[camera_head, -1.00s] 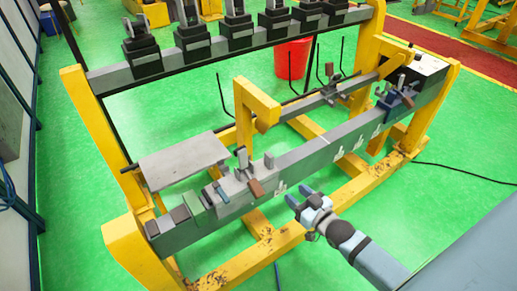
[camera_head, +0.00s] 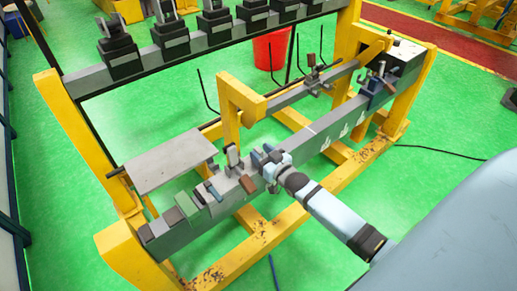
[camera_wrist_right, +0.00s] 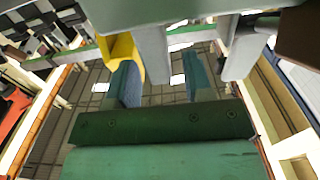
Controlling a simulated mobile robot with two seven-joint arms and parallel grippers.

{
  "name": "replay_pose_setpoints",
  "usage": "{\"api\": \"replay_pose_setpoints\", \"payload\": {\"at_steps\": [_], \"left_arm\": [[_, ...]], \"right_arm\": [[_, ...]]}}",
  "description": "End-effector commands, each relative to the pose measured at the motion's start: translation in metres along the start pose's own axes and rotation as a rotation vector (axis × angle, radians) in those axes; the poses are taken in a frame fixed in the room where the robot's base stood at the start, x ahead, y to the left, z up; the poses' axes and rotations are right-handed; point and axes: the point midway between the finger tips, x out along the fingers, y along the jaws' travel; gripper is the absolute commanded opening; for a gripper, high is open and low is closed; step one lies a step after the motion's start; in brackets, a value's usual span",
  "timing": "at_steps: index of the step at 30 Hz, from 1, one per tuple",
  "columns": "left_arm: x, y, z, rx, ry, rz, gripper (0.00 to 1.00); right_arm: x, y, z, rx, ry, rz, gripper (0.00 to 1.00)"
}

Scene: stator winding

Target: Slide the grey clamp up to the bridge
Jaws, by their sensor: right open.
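The grey clamp (camera_head: 233,157) sits on the long grey beam at the left of centre, with an upright grey post and a brown handle (camera_head: 247,184). The yellow bridge (camera_head: 233,98) arches up just behind it. My right gripper (camera_head: 262,154) is right beside the clamp's right side, partly hiding it. In the right wrist view my blue fingers (camera_wrist_right: 160,82) are apart, and a grey post (camera_wrist_right: 152,52) shows between them. A second grey post (camera_wrist_right: 240,50) is right of the right finger. Contact cannot be told. My left gripper is not in view.
A blue clamp (camera_head: 376,85) sits at the beam's far right end. A grey plate (camera_head: 165,160) lies behind the beam at the left. A rack rail with several black fixtures (camera_head: 215,42) runs along the back. A red bucket (camera_head: 270,50) stands behind.

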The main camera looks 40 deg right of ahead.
Motion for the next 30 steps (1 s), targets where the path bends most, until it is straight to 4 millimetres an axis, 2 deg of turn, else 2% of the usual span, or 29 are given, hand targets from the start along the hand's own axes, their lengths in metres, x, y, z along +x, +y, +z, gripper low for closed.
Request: {"api": "replay_pose_setpoints", "payload": {"at_steps": [5, 14, 20, 21, 26, 30], "left_arm": [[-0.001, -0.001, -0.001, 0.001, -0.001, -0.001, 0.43], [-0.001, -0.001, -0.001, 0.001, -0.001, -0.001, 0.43], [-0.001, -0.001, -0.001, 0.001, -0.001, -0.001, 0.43], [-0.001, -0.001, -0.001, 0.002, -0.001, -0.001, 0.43], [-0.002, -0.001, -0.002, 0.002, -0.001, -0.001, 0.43], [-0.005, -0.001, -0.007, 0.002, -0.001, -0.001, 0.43]], "right_arm": [[0.014, 0.0, -0.001, 0.0, 0.001, 0.0, 0.47], [0.016, 0.0, 0.0, 0.0, 0.0, 0.0, 0.47], [0.016, 0.0, 0.0, 0.0, 0.0, 0.0, 0.03], [0.016, 0.0, 0.0, 0.0, 0.0, 0.0, 0.0], [0.016, -0.003, -0.001, 0.001, 0.0, 0.0, 0.0], [0.016, -0.018, -0.001, 0.003, -0.001, 0.0, 0.0]]}}
